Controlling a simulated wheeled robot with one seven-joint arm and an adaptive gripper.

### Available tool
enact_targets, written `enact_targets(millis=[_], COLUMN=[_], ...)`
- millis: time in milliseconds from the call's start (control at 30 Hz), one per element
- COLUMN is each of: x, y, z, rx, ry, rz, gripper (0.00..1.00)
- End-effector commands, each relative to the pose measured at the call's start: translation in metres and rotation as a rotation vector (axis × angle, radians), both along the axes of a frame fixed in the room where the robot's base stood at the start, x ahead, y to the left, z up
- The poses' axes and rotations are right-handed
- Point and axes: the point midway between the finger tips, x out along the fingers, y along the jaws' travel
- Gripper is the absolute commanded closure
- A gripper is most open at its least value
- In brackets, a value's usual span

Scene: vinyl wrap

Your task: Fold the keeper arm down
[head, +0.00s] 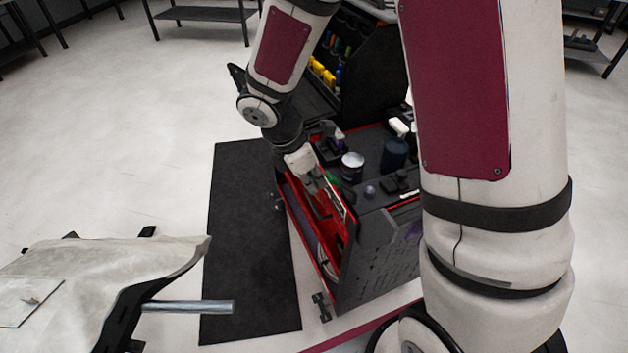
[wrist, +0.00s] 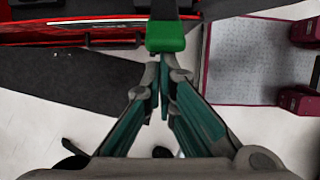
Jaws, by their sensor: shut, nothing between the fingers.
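A dark bar with a green end piece (wrist: 166,37) stands out from the red-edged cart in the wrist view; it looks like the keeper arm. In the head view a bit of green (head: 331,178) shows beside my gripper, and the rest of the bar is hidden or too small to make out. My gripper (wrist: 163,88) is shut and empty, its fingertips just below the green end in the wrist picture. I cannot tell whether they touch it. In the head view my gripper (head: 314,184) is at the open red side of the cart (head: 372,258).
A black floor mat (head: 245,255) lies left of the cart. A covered panel (head: 90,270) with a metal tube (head: 190,307) is at front left.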

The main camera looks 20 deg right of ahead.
Motion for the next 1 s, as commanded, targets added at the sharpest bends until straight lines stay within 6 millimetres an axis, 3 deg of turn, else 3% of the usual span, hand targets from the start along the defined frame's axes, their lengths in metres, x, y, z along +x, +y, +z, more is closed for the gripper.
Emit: enact_targets(millis=[367, 1000], x=[-0.004, 0.000], y=[-0.014, -0.064], z=[0.018, 0.046], rx=[0.129, 0.595], ry=[0.005, 0.016], rz=[-0.009, -0.010], gripper=[1.00, 1.00])
